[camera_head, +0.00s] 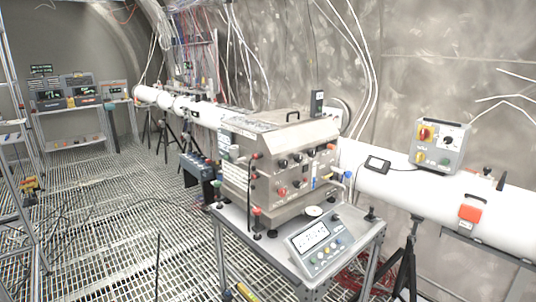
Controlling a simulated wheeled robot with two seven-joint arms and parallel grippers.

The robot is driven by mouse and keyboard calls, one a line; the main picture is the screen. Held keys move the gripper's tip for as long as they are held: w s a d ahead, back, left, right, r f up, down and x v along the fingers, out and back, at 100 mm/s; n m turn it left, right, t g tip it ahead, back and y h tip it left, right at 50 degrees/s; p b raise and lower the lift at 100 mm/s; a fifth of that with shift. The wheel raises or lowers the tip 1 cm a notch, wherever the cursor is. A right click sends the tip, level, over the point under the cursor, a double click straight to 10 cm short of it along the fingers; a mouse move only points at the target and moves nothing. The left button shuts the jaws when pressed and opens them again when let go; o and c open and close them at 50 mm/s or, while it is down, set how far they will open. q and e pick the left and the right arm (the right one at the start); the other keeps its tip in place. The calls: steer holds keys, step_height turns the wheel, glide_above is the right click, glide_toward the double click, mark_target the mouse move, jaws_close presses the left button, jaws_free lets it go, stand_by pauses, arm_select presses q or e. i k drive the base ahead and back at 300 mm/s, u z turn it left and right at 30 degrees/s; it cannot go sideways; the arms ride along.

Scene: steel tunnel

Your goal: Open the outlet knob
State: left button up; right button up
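A steel machine box (290,205) with a handle on its lid stands on a metal table (278,258) in the middle of the view. Its front panel carries several small knobs, including black knobs (297,159) and a red knob (283,191). A fitting with a blue end (347,175) sticks out at its right side. I cannot tell which knob is the outlet knob or whether any is turned. Neither of my grippers is in view.
A grey display unit (318,240) lies at the table's front. A white pipe (395,185) on black stands runs behind, bearing a grey control box (440,146). A shelf with instruments (78,100) stands far left. The grated floor (125,225) at left is mostly clear, with a cable.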

mark_target(298, 159)
steer(key=u, duration=0.05)
steer(key=k, duration=0.55)
steer(key=z, duration=0.9)
steer(key=i, duration=1.6)
steer(key=u, duration=0.8)
